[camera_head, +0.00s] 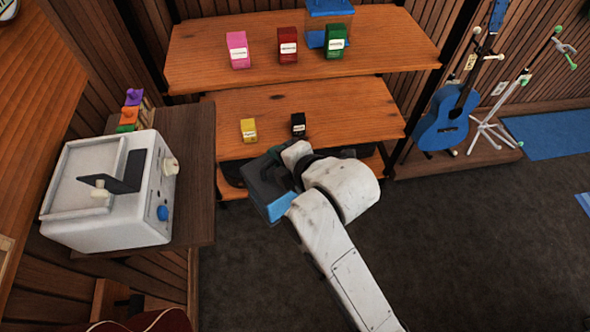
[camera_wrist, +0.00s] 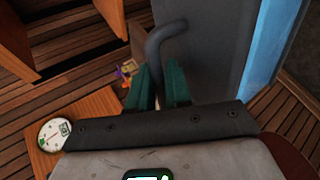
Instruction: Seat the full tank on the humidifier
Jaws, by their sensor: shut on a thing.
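The humidifier appears to be the white box (camera_head: 105,228) on a dark wooden stand at the left of the head view. Its top has a shallow recess with a black bent plate and a pale knob. My gripper (camera_head: 283,163) is right of it, in front of the shelves, shut on the dark handle (camera_wrist: 170,33) of the tank (camera_head: 262,187). The tank is dark grey with a blue part; its grey wall (camera_wrist: 212,45) and blue strip (camera_wrist: 268,45) fill the right of the wrist view. It hangs apart from the humidifier. My arm hides part of it.
The stand (camera_head: 200,150) also bears small coloured items (camera_head: 130,110) behind the humidifier. Shelves (camera_head: 300,100) with small boxes and a blue container (camera_head: 328,12) stand behind my gripper. A blue ukulele (camera_head: 447,120) hangs at right. The dark floor (camera_head: 460,240) is open at right.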

